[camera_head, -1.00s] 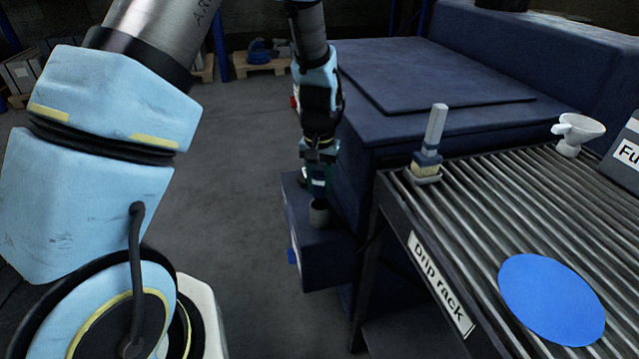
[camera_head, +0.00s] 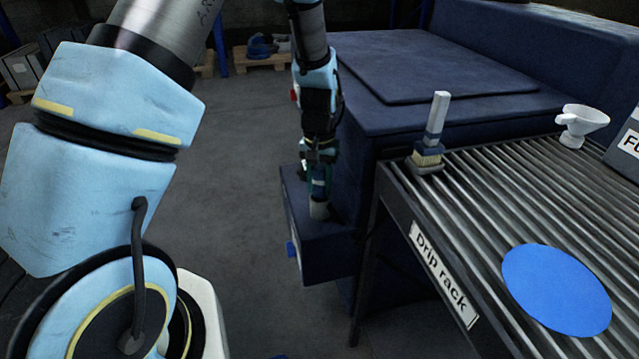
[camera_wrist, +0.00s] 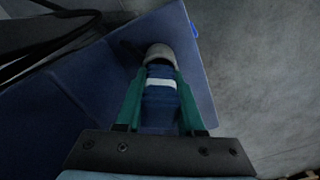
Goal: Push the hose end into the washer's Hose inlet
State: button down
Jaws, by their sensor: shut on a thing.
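My gripper (camera_head: 319,178) hangs pointing down over the low blue box on the side of the washer (camera_head: 400,110). In the wrist view its green fingers (camera_wrist: 160,97) are shut on the hose end (camera_wrist: 160,104), a dark blue piece with a white band. The Hose inlet seems to be the grey round collar (camera_head: 319,209) on top of the box, and it also shows in the wrist view (camera_wrist: 160,52). The hose end is in line with the collar and appears to meet it. I cannot tell how far in it is.
The floor at left is open.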

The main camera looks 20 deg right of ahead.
jog(key=shift+c, duration=2.2)
grip_release()
notch_tip(320, 180, up, 11)
jog(key=shift+f+b, duration=0.1)
jog(key=shift+b, duration=0.45)
jog(key=s+a+r+n+p, duration=0.1)
jog(key=s+a+r+n, duration=0.1)
jog(key=a, duration=1.3)
jog(key=s+a+r+n+t+p, duration=0.1)
jog(key=a+r+n, duration=0.3)
jog(key=a, duration=1.1)
jog(key=shift+s+r+t+p, duration=0.3)
jog(key=shift+s+p, duration=0.1)
jog(key=shift+p, duration=0.05)
